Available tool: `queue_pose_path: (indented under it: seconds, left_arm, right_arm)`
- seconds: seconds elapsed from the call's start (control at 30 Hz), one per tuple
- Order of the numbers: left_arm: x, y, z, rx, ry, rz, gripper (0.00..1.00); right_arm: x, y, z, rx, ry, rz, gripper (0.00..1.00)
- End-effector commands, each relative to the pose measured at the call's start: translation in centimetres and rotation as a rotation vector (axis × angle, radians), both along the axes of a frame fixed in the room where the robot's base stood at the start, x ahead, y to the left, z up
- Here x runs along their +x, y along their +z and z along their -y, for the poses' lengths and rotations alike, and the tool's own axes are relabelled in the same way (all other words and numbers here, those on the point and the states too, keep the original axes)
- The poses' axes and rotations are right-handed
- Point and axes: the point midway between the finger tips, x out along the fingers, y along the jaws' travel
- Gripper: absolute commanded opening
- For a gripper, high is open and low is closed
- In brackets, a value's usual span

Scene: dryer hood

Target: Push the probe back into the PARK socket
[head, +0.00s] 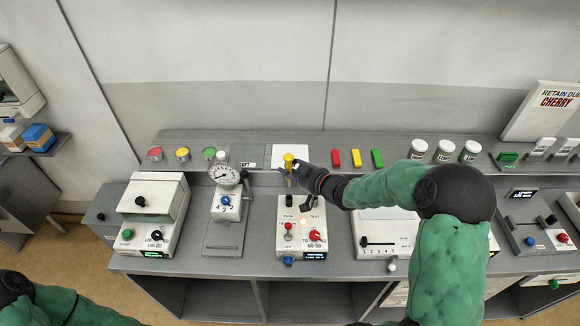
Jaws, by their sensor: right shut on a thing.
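The probe (289,160) has a yellow top and stands roughly upright at the back of a white tester box (302,238). My right gripper (297,173) is shut on it, reaching in from the right. The probe's lower end is partly hidden by the gripper, and I cannot tell whether it touches a socket. The box's top has small dark fittings near its PARK (289,209) and TEST labels; which is a socket is too small to tell. My left arm shows at the lower left, but its gripper is out of view.
A dial gauge stand (224,195) stands left of the tester, and a white unit with a slider (385,235) stands right. Red, yellow and green blocks (356,158) and several white-lidded jars (444,150) line the back shelf. My right forearm covers the bench's right-centre.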

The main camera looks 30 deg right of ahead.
Motion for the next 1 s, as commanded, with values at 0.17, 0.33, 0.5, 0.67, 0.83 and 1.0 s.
queue_pose_path:
  seconds: [0.17,0.33,0.5,0.67,0.83,1.0]
  left_arm:
    - [0.0,-1.5,0.0,0.0,0.0,0.0,0.0]
    - [0.0,-1.9,0.0,0.0,0.0,0.0,0.0]
    - [0.0,-2.3,0.0,0.0,0.0,0.001,0.0]
    - [0.0,-3.2,0.0,0.0,0.0,0.001,0.0]
    - [0.0,-3.9,0.0,0.0,0.0,0.001,0.0]
    - [0.0,-4.0,0.0,0.0,0.0,0.0,0.0]
  right_arm:
    - [0.0,-1.7,0.0,0.0,-0.001,0.001,0.0]
    - [0.0,-2.3,0.0,0.0,0.0,0.001,0.0]
    - [0.0,-2.9,0.0,-0.001,0.0,0.001,0.0]
    - [0.0,-3.9,0.0,-0.001,0.001,0.0,0.0]
    - [0.0,-4.8,0.0,-0.001,0.003,0.0,0.0]
    - [0.0,-4.9,0.0,-0.001,0.003,0.0,0.0]
